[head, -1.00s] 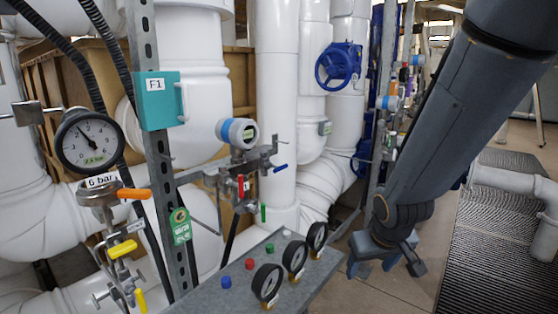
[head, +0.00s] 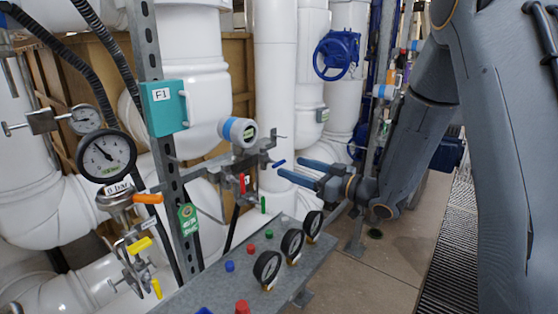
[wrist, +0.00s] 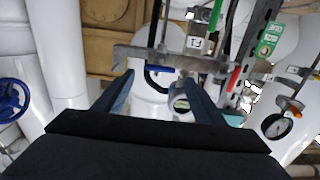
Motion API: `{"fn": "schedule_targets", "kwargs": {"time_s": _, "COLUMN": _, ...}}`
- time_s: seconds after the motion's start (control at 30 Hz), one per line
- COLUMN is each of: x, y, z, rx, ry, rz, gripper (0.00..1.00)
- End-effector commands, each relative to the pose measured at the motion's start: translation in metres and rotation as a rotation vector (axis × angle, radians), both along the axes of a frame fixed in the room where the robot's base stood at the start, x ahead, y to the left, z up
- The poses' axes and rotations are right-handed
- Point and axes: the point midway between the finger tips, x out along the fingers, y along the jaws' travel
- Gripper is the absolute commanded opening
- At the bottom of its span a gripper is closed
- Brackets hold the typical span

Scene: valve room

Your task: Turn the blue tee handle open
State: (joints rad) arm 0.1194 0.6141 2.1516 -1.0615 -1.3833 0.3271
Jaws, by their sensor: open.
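The blue tee handle (head: 279,163) is a short blue lever on the metal valve assembly in the middle of the head view. In the wrist view the blue handle (wrist: 160,70) lies level, ahead of and between the fingers. My gripper (head: 294,168) is open, its two blue-grey fingers pointing left at the handle from its right. In the wrist view my gripper (wrist: 158,82) shows nothing held. The fingertips are close to the handle; I cannot tell whether they touch it.
A red handle (head: 242,183) and a green handle (head: 263,204) hang near the blue one. A grey panel (head: 216,290) with gauges and buttons stands below. A blue handwheel (head: 337,54) is above. White pipes stand behind; floor (head: 385,260) is clear at right.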

Motion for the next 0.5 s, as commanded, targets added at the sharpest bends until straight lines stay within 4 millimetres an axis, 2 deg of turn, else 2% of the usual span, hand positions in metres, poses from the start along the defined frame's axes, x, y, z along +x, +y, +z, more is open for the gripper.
{"fn": "schedule_targets", "kwargs": {"time_s": 0.23, "x": 0.023, "y": 0.032, "z": 0.001, "rx": -0.002, "ry": 0.001, "rz": 0.002, "gripper": 0.64}}
{"fn": "schedule_targets", "kwargs": {"time_s": 0.5, "x": 0.04, "y": 0.051, "z": 0.0, "rx": -0.002, "ry": 0.0, "rz": -0.002, "gripper": 0.64}}
